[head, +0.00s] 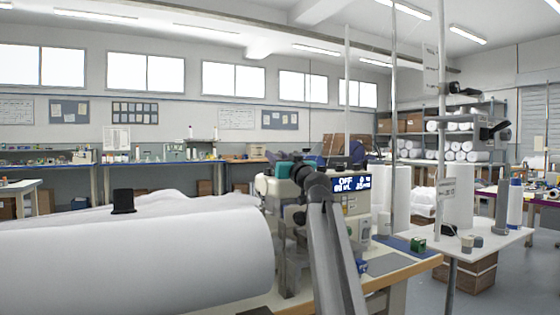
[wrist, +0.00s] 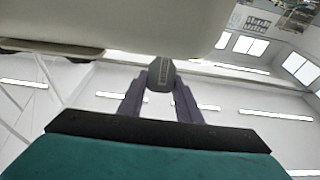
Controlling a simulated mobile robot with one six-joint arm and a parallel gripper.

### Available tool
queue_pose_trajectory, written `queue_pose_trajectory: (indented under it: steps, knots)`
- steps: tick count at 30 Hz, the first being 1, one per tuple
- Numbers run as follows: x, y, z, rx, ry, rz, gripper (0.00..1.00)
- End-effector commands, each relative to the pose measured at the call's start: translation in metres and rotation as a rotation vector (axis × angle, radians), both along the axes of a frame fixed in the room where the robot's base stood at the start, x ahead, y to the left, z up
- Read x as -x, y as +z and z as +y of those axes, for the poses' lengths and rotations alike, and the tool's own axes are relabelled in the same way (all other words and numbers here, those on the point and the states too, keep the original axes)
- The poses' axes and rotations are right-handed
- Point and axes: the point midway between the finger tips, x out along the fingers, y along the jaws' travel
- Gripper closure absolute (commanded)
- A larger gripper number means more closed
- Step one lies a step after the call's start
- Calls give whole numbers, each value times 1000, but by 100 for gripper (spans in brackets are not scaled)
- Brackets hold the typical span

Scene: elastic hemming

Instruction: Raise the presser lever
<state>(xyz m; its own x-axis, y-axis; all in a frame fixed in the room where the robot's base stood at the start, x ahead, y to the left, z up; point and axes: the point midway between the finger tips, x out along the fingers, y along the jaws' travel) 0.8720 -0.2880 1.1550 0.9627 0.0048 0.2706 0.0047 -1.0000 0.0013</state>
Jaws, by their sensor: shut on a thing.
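The sewing machine (head: 351,203) stands on a table at the middle of the head view, with a lit display (head: 350,184) reading OFF. My arm crosses in front of it and hides part of it. In the wrist view, the two purple fingers of my gripper (wrist: 160,92) are shut on a dark grey lever end (wrist: 161,73), which I take to be the presser lever. The lever meets the underside of the pale machine body (wrist: 160,25). In the head view, the teal part of my gripper is beside the machine's upper left; the fingertips and lever cannot be made out there.
A large white fabric roll (head: 140,258) lies just left of the machine. A thin pole (head: 440,130) and a white side table (head: 490,238) with spools stand to the right.

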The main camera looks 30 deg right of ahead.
Motion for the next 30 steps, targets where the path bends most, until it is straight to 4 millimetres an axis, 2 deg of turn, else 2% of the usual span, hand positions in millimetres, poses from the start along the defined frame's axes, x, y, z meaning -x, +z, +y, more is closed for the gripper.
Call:
queue_pose_trajectory:
  steps: [10, 11, 13, 14, 23, 30]
  knots:
    - [0, 3, 2, -1, -3, -7, 100]
    - [0, 3, 2, -1, -3, -7, 64]
    - [-1, 2, 2, -1, -2, -6, 52]
    - [-1, 2, 3, 0, -1, -6, 50]
    - [-1, 1, 5, 0, 3, -3, 50]
    - [6, -1, 5, 0, 3, -2, 50]
